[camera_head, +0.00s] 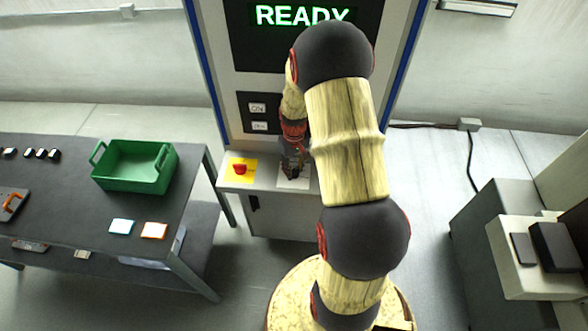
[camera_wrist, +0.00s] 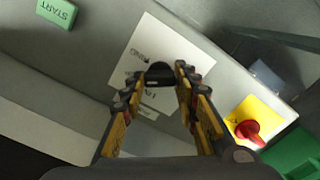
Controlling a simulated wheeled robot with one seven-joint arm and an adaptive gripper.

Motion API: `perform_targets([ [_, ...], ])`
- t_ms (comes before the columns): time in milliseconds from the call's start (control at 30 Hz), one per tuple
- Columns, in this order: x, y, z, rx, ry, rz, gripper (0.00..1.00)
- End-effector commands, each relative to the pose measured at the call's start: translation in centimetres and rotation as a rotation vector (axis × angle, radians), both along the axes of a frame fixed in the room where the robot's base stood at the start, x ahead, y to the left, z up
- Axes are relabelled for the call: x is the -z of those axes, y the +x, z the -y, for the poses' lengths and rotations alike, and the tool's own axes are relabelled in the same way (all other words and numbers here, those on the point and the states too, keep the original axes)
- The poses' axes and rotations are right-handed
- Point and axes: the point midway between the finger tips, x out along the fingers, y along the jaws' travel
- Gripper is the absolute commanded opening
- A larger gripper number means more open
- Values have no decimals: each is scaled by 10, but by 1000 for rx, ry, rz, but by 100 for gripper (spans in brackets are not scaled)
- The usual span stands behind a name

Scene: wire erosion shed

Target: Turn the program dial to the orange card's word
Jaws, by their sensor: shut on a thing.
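The program dial (camera_wrist: 160,70) is a black knob on a white plate (camera_wrist: 186,50) with printed words, only partly visible and too small to read. My gripper (camera_wrist: 160,77) is shut on the dial, one finger on each side of it. In the head view my gripper (camera_head: 292,170) is over the white plate (camera_head: 293,182) on the machine's ledge, and it hides the dial. The orange card (camera_head: 154,230) lies flat on the dark table, right of a blue card (camera_head: 121,226). Its word is too small to read.
A red knob on a yellow plate (camera_head: 249,164) sits left of the dial. A green START button (camera_wrist: 57,14) shows in the wrist view. The machine's screen (camera_head: 270,40) reads READY. A green crate (camera_head: 115,178) stands on the table (camera_head: 75,210).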

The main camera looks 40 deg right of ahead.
Motion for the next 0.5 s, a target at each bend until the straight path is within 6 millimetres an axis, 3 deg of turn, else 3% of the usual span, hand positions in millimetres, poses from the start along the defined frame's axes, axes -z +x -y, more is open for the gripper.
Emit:
perform_targets([
  [500, 0, 0, 0, -88, 0, 1, 5],
])
